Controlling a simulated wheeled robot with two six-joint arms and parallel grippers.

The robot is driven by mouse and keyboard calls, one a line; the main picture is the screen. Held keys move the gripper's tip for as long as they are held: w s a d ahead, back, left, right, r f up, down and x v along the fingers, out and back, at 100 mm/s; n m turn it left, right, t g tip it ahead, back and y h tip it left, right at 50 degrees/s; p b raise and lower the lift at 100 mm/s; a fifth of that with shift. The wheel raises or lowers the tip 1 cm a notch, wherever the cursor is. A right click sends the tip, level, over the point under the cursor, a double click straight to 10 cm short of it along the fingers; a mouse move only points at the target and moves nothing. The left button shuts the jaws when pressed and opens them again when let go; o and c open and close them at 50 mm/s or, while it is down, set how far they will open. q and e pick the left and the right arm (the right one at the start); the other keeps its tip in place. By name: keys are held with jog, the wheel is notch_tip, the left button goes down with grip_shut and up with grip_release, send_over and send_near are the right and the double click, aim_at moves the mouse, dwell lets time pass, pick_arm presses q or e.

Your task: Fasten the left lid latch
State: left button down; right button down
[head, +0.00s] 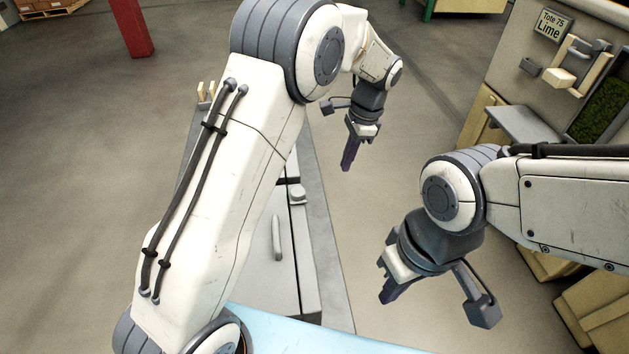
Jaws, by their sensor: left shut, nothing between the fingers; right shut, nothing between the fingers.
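A long grey unit (325,262) stands behind my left arm, which hides much of it. I cannot tell whether this fitting is a lid latch; no left lid latch is clearly visible. My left gripper (347,165) points down, shut and empty, to the right of the unit and apart from it. My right gripper (388,298) is shut and empty, pointing down over the floor at lower centre right.
A bin labelled "Tote 75 Lime" (548,32) stands at the right, with a beige lever (561,78) and a grey shelf (526,124). Beige boxes (597,310) sit at lower right. A light blue surface (300,335) is at the bottom. A red post (131,28) stands far back.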

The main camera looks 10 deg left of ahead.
aim_at(298, 194)
pick_arm(q)
jog(key=w+a+f, duration=0.3)
jog(key=w, duration=0.1)
jog(key=shift+f+m+y, duration=0.15)
jog(key=shift+m+y, duration=0.15)
jog(key=shift+m, duration=0.1)
jog(key=s+a+f+p, duration=0.2)
jog(key=a+f+p, duration=0.4)
jog(key=f, duration=0.3)
jog(key=shift+s+f, duration=0.25)
jog(key=shift+f, duration=0.05)
